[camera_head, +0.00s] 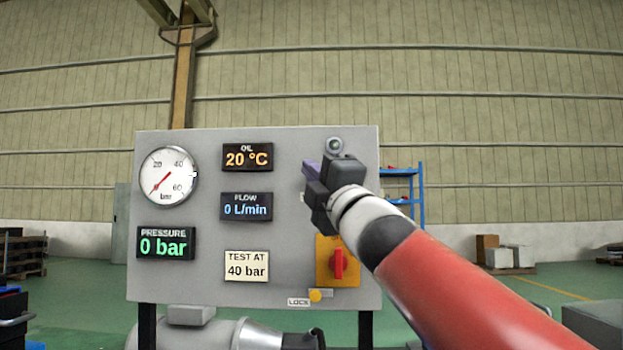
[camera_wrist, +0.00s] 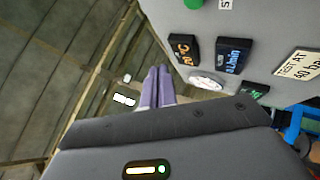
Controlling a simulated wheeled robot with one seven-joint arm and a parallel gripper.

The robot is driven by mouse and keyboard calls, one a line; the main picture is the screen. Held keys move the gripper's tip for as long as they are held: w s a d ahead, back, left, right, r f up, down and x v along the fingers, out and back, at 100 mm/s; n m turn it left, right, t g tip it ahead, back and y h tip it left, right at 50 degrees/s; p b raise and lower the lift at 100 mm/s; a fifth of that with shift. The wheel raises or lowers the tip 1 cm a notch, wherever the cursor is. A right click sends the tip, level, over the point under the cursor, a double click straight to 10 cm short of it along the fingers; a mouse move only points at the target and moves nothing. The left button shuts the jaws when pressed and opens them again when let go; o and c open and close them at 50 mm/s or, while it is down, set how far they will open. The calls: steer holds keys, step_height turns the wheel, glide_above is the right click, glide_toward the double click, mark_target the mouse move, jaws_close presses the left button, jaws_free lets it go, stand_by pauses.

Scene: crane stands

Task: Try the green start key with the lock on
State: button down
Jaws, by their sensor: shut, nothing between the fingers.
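The green start key (camera_wrist: 193,3) shows only as a green edge at the top of the wrist view, with a partly cut-off white label beside it. In the head view my gripper and arm cover that part of the panel. The lock is a yellow knob (camera_head: 315,295) at the panel's lower edge, beside a LOCK label (camera_head: 298,302). My gripper (camera_head: 309,168) is in front of the panel's upper right. Its purple fingers (camera_wrist: 157,85) are together and empty, apart from the green key in the wrist view.
The grey panel (camera_head: 205,280) carries a pressure gauge (camera_head: 168,175), a 0 bar display (camera_head: 166,244), 20 °C and 0 L/min displays, and a TEST AT 40 bar plate (camera_head: 247,266). A red rotary switch (camera_head: 338,263) sits on a yellow plate. A grey round fitting (camera_head: 334,145) is above my gripper.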

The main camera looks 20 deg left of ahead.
steer(key=shift+w, duration=0.1)
steer(key=w+a+p, duration=0.2)
steer(key=w+p, duration=0.2)
steer(key=w, duration=0.4)
steer(key=shift+w+p, duration=0.25)
steer(key=shift+p, duration=0.15)
stand_by(1.8)
steer(key=shift+w+a, duration=0.1)
steer(key=shift+w, duration=0.3)
